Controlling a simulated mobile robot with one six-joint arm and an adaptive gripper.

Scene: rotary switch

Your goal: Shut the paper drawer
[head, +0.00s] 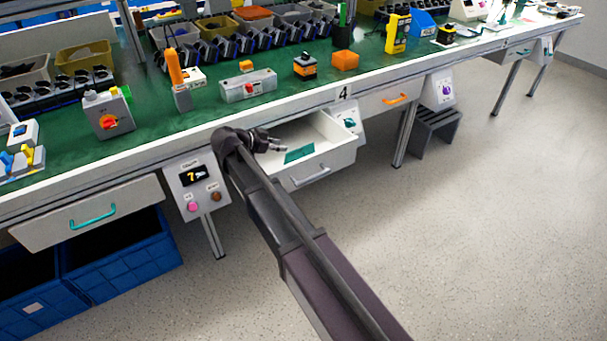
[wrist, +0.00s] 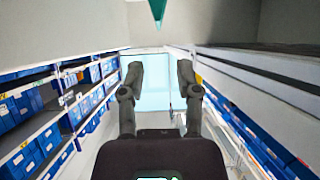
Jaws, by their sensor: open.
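The paper drawer (head: 338,159) is pulled out from under the bench in the middle of the head view. It is white with a grey bar handle (head: 311,176) on its front. A flat teal sheet (head: 298,155) lies inside it. My gripper (head: 278,142) is over the left part of the drawer, behind its front panel; I cannot tell whether it touches the drawer. In the wrist view my gripper (wrist: 160,72) has its two fingers apart with nothing between them. My arm crosses in front of the drawer's left side and hides part of it.
A control box (head: 197,187) with a display and buttons hangs left of the drawer. A box with a teal knob (head: 349,122) is at its right. Drawers with teal (head: 92,217) and orange (head: 396,99) handles flank them. Blue crates (head: 120,258) stand lower left. Floor in front is clear.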

